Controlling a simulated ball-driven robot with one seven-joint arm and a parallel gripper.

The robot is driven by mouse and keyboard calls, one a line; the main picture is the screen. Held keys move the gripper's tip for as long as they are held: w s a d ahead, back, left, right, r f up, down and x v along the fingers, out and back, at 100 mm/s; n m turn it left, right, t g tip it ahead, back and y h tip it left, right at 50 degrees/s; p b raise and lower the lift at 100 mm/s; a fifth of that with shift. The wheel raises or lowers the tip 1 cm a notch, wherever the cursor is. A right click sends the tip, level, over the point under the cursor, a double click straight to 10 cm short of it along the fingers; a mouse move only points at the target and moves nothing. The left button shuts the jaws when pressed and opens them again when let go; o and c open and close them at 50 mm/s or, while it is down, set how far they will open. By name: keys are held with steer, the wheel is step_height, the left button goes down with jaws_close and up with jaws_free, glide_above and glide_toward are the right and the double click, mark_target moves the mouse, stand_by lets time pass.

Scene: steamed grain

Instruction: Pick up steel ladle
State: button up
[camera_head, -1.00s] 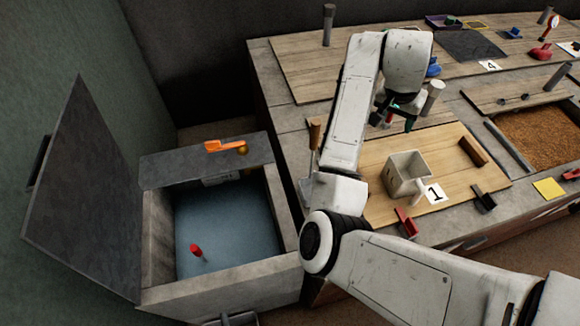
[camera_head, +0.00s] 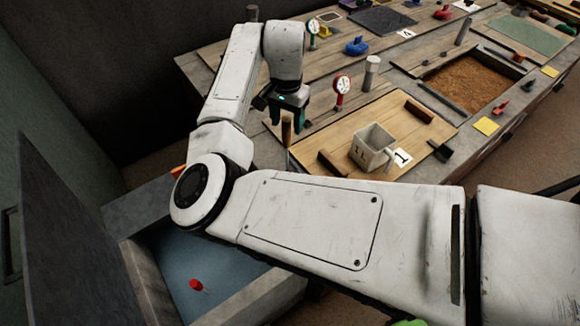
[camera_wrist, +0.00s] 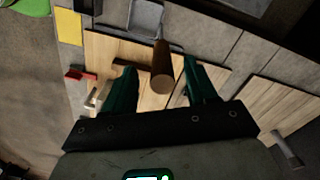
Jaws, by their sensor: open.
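An upright brown wooden handle (camera_head: 286,131) stands at the left edge of the near counter, close below my gripper (camera_head: 289,118). In the wrist view the round end of the handle (camera_wrist: 162,75) points toward the camera and shows between the two green fingers of my gripper (camera_wrist: 160,68). The fingers are spread, with a gap on each side of the handle. I cannot tell whether the fingertips reach down to its level.
A grey square mug (camera_head: 372,150) stands on a wooden board (camera_head: 340,135) right of the handle. A red gauge (camera_head: 341,92) and a grey cylinder (camera_head: 371,72) stand behind. A blue-floored basin (camera_head: 215,270) with a raised lid (camera_head: 60,230) is at lower left.

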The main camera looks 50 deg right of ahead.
mark_target(286, 134)
steer(key=shift+w+f+p, duration=0.1)
steer(key=shift+f+p, duration=0.45)
steer(key=shift+f, duration=2.15)
steer(key=shift+c, duration=0.4)
jaws_close()
